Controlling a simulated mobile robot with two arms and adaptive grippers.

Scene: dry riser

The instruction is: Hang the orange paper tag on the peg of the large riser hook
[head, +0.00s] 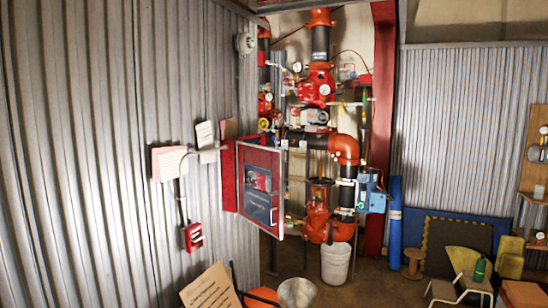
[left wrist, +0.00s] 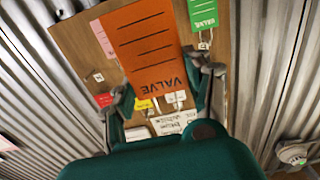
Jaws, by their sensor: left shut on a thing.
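In the left wrist view, an orange paper tag (left wrist: 155,50) with dark lines and the word VALVE sits between the fingers of my left gripper (left wrist: 165,88). The gripper is shut on the tag near its lettered end. The tag is in front of a brown board (left wrist: 70,38), and the gap between them cannot be judged. A small empty hook plate (left wrist: 95,78) is on the board at left. I cannot pick out the large riser hook or its peg for certain in either view. My right gripper is in neither view.
The board also carries a green VALVE tag (left wrist: 203,12), a pink tag (left wrist: 102,38), a red tag (left wrist: 104,99) and white labels. In the head view, red riser pipes (head: 343,150) stand behind an open red cabinet door (head: 260,188). A white bucket (head: 335,265) stands below.

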